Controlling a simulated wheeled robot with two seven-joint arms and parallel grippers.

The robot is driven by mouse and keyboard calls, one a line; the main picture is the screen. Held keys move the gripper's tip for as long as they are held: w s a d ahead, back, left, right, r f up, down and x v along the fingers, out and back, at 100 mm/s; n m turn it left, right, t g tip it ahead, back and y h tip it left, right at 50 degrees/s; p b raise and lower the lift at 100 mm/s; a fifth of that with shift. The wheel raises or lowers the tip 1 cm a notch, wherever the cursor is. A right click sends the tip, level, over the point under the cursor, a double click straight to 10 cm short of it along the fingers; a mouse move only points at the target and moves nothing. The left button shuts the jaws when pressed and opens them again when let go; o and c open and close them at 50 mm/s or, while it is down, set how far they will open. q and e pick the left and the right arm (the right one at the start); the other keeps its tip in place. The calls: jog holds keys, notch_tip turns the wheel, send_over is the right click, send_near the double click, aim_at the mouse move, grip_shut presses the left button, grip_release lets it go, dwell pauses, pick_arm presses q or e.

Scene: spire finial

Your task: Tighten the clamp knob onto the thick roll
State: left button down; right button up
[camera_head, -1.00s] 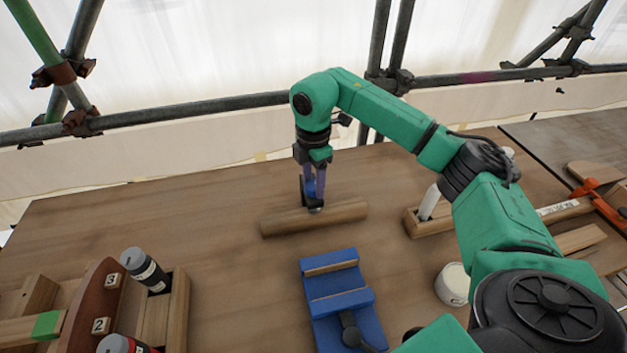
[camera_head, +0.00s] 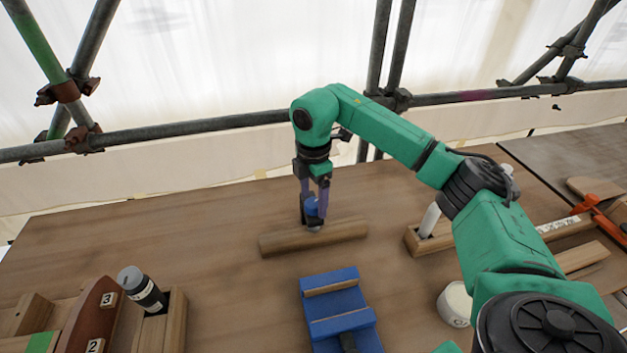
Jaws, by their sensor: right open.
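My left gripper is not in view.
A blue vise-like block (camera_head: 334,307) stands in front of the roll. A wooden trough (camera_head: 410,240) with a white tube and a white tub (camera_head: 455,303) are to the right. A dark bottle (camera_head: 141,288) and wooden rack are at front left. The back-left table is clear.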

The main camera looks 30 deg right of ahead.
notch_tip(320, 180, up, 9)
notch_tip(320, 180, up, 5)
jog(key=p, duration=0.1)
send_over(313, 202)
jog(key=shift+s, duration=0.1)
